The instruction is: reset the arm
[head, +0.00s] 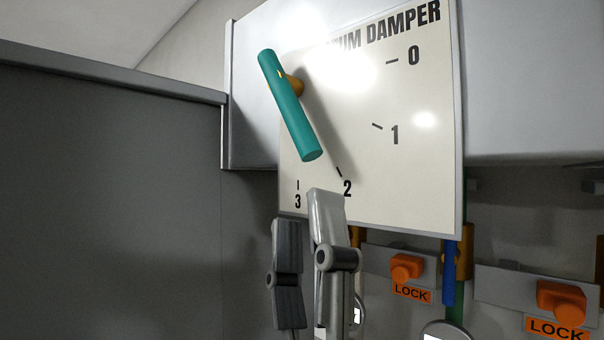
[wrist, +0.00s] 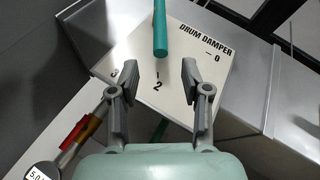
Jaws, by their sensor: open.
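A teal lever (head: 290,105) on an orange pivot (head: 295,85) is mounted on the cream drum damper panel (head: 420,190). The lever slants down to the right, its lower end pointing near the 2 mark. In the wrist view the lever (wrist: 160,30) lies beyond the fingertips, apart from them. Glare hides part of the panel's title.
Orange lock knobs (head: 405,268) (head: 562,302) sit on plates below the panel at the right. A blue handle (head: 449,272) hangs near them. Round gauges (head: 447,332) show at the bottom. A grey wall (head: 110,200) fills the left side.

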